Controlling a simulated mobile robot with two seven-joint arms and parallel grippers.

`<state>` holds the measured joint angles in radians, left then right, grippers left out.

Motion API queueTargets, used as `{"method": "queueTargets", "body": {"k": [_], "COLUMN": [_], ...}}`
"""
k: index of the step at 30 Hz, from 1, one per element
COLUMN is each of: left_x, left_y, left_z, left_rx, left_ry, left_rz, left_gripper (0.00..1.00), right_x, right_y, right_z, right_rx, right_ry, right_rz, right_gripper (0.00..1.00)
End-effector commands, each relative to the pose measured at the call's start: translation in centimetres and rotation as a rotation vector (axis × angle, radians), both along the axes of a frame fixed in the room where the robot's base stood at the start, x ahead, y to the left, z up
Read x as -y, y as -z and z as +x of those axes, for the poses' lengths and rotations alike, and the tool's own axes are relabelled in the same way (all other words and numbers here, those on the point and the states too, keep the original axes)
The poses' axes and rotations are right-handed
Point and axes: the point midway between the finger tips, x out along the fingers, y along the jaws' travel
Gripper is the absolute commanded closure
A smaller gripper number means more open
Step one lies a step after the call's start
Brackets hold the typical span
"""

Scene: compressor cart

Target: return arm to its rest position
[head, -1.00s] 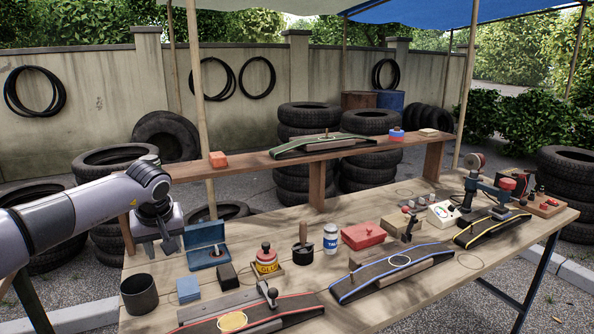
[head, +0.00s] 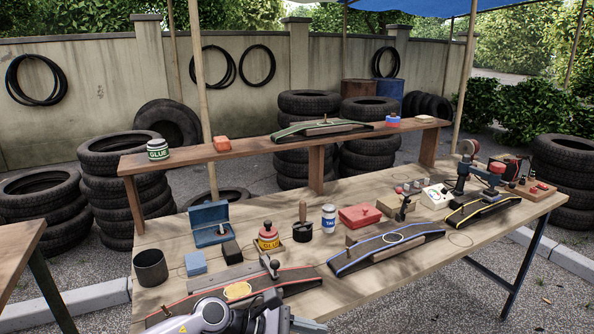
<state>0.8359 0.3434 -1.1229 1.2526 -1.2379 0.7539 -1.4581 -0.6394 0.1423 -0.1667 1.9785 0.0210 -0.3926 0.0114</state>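My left arm comes in at the bottom edge of the head view, low over the near side of the workbench (head: 385,270). Its gripper (head: 300,323) points right, in front of the red-edged tyre strip (head: 292,281) with the yellow oval patch (head: 237,290). The frame edge cuts off most of the gripper, so I cannot tell whether its fingers are open or shut. I see nothing held in the part that shows. My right gripper is not in view.
A raised shelf (head: 250,146) carries a green glue tin (head: 158,149) and an orange block (head: 222,143). On the bench stand a dark cup (head: 151,267), a blue open box (head: 209,223), a red glue pot (head: 268,237) and a blue-edged strip (head: 388,250).

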Motion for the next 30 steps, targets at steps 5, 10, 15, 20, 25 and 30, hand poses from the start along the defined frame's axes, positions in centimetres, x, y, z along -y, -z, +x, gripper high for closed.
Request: {"method": "queueTargets", "body": {"k": [5,10,15,20,25,30], "left_x": [2.5,1.5,-2.0,-6.6,-12.3,-17.8], "left_y": [-1.7,-2.6,-1.5,1.3,5.9,10.5], "left_z": [-2.8,-3.4,-3.5,-4.5,-7.3,-12.2], "left_rx": [-0.427,-0.861,-1.305,-1.715,-2.119,2.057], "left_ry": [-0.238,-0.468,-0.693,-0.899,-1.108,1.081], "left_rz": [-0.365,-0.685,-0.994,-1.289,-1.626,1.677], "left_gripper": [0.54,0.54,0.54,0.54,0.54,0.54], "right_x": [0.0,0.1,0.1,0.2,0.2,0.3], "right_y": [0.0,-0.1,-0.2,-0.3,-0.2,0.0], "right_z": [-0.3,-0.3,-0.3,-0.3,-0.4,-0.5], "right_rx": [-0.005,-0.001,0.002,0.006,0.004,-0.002], "right_ry": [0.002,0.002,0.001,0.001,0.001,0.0], "right_rz": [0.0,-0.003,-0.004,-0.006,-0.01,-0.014], "right_gripper": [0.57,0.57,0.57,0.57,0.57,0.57]}}
